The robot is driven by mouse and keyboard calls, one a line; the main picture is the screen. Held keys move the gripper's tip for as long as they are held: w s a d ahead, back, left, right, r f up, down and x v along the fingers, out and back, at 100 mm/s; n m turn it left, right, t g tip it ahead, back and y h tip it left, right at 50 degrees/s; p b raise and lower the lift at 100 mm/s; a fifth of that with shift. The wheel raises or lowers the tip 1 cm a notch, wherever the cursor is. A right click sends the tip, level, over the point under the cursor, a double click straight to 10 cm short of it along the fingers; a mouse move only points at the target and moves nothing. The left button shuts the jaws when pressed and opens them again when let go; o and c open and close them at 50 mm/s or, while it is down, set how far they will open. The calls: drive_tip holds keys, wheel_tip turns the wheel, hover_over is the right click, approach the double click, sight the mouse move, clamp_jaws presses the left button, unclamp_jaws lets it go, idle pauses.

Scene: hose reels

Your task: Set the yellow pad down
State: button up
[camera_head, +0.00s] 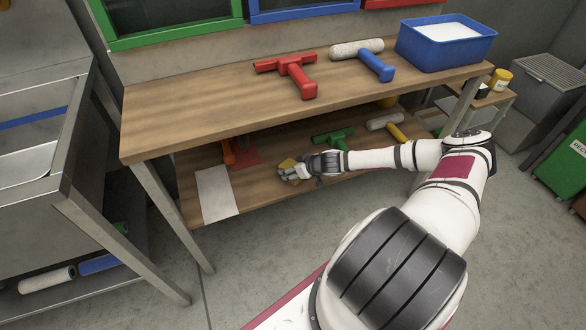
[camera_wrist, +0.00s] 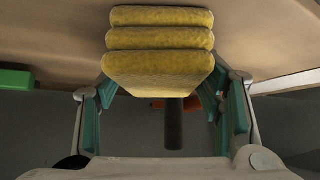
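The yellow pad (camera_head: 287,163) is at my gripper's fingertips, over the lower wooden shelf, in the head view. In the wrist view the yellow pad (camera_wrist: 160,60) looks thick, with three rounded ridges, and sits between the teal-faced fingers. My gripper (camera_head: 293,171) appears shut on it; the gripper also shows in the wrist view (camera_wrist: 160,92). The fingers meet the pad's lower sides, and their tips are partly hidden. I cannot tell whether the pad touches the shelf.
The lower shelf (camera_head: 262,193) holds a white sheet (camera_head: 215,192), a red square (camera_head: 243,151), an orange-handled tool (camera_head: 228,152) and a green tool (camera_head: 335,138). A bench leg stands left.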

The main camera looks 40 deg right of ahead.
drive_tip(key=shift+o, duration=0.3)
drive_tip(key=shift+r, duration=0.15)
drive_tip(key=a+p+v, duration=0.1)
drive_tip(key=p+v, duration=0.2)
drive_tip(key=v, duration=0.9)
drive_tip(key=s+a+r+n+g, duration=0.1)
drive_tip(key=s+a+r+g, duration=0.3)
drive_tip(key=r, duration=0.7)
drive_tip(key=s+a+r+n+g, duration=0.1)
drive_tip(key=s+a+r, duration=0.2)
drive_tip(key=a+r, duration=0.6)
drive_tip(key=s+a+r+n+g, duration=0.1)
drive_tip(key=s+a+r+g, duration=0.25)
drive_tip(key=r, duration=0.85)
drive_tip(key=s+a+r+m, duration=0.1)
drive_tip(key=s+a+r, duration=0.1)
drive_tip(key=s+r, duration=0.2)
drive_tip(key=s+a+r+m, duration=0.2)
drive_tip(key=s+a+r, duration=0.1)
drive_tip(key=s, duration=0.5)
drive_tip(key=s+a+r+m+h, duration=0.1)
drive_tip(key=s+a+r, duration=0.1)
drive_tip(key=s+r, duration=0.3)
drive_tip(key=shift+s+a+r+t, duration=0.2)
drive_tip(key=shift+s+a+t, duration=0.2)
drive_tip(key=shift+s, duration=0.35)
